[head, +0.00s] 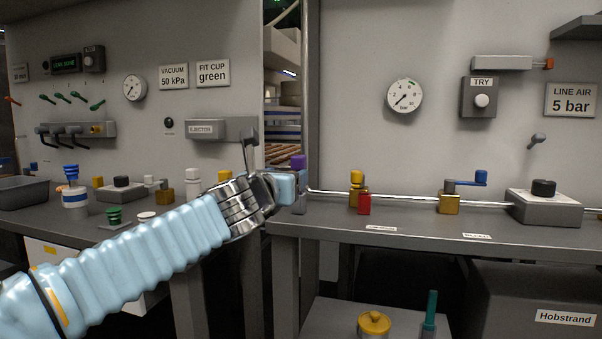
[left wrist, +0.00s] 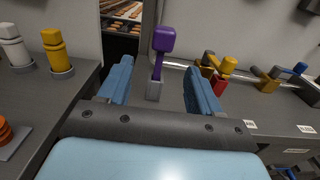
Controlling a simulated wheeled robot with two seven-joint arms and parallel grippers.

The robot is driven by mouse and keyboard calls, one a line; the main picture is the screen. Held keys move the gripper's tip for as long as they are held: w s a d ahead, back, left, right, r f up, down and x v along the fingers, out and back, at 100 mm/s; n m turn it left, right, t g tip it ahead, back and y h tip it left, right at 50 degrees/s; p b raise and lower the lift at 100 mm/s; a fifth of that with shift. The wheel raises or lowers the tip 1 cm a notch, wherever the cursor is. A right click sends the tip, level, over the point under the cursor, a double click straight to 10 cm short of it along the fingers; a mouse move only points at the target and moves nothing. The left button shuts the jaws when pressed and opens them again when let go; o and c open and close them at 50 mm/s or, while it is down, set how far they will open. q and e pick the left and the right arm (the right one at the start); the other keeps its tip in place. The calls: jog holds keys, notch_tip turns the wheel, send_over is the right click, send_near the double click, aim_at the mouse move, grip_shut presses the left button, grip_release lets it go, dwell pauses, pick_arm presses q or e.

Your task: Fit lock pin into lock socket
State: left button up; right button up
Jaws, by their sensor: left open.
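A purple-headed pin (left wrist: 164,40) stands upright in a small grey holder (left wrist: 155,90) in the left wrist view. Its purple head (head: 298,161) also shows in the head view, above my gripper. My left gripper (left wrist: 160,70) is open, with the pin between its two blue fingers in the picture; contact cannot be told. In the head view, the left gripper (head: 286,187) is beside the pin at the bench's left end and hides part of it. A red block (head: 364,204) sits by a yellow valve (head: 356,185); I cannot tell which part is the lock socket. My right gripper is not in view.
A thin pipe runs along the right bench (head: 400,222), past a blue-handled valve (head: 480,178) and a grey box with a black knob (head: 545,208). The left bench holds several cups and knobs. A dark gap with shelves lies between the wall panels. The right bench's front is mostly clear.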

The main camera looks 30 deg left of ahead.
aim_at(301, 167)
pick_arm(q)
jog(key=x, duration=0.5)
jog(key=shift+w+f, duration=0.1)
jog(key=shift+w, duration=0.3)
jog(key=p+x, duration=0.1)
jog(key=x, duration=0.4)
jog(key=shift+w, duration=0.15)
jog(key=shift+d, duration=0.1)
jog(key=shift+c, duration=0.3)
jog(key=c, duration=1)
